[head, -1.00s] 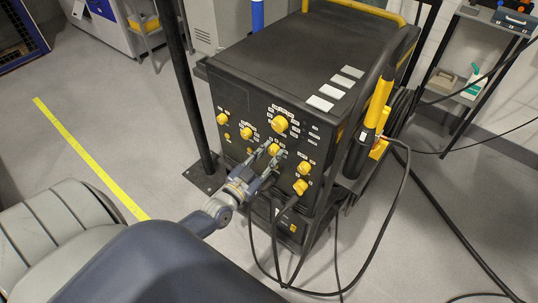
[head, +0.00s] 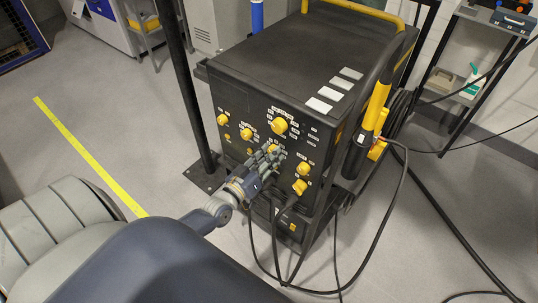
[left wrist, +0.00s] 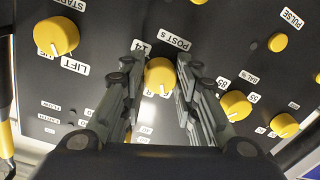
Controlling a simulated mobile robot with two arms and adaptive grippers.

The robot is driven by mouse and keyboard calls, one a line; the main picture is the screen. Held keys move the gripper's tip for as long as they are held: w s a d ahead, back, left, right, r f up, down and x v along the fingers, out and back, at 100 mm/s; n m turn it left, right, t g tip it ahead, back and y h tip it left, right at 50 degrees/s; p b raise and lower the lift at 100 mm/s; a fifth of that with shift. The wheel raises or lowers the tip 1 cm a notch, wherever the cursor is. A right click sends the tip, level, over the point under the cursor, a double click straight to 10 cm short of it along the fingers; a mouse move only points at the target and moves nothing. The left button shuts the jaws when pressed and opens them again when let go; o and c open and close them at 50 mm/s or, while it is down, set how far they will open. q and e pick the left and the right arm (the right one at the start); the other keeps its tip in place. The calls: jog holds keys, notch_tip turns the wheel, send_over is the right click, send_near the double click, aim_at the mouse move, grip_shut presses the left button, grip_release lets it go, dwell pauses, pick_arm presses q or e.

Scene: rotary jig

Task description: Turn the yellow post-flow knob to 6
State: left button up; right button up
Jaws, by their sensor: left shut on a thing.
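The yellow post-flow knob (left wrist: 159,74) sits on the black front panel beside a label whose visible part reads "POST S". In the left wrist view my left gripper (left wrist: 160,72) has one finger on each side of it and is shut on it. In the head view the gripper (head: 270,154) reaches the middle of the panel and its fingers cover most of the knob. My right gripper is in neither view.
Other yellow knobs surround it, including a large one (left wrist: 56,36) and one on the right (left wrist: 235,105). The black machine (head: 290,70) has a dark post (head: 184,80) at its left. Black cables (head: 385,235) hang from the lower front and right side.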

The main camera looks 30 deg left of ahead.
pick_arm(q)
jog(key=shift+n, duration=0.6)
jog(key=o, duration=1.1)
jog(key=shift+s, duration=0.1)
jog(key=s, duration=1.1)
jog(key=shift+s+a+r, duration=0.25)
jog(key=shift+s, duration=0.15)
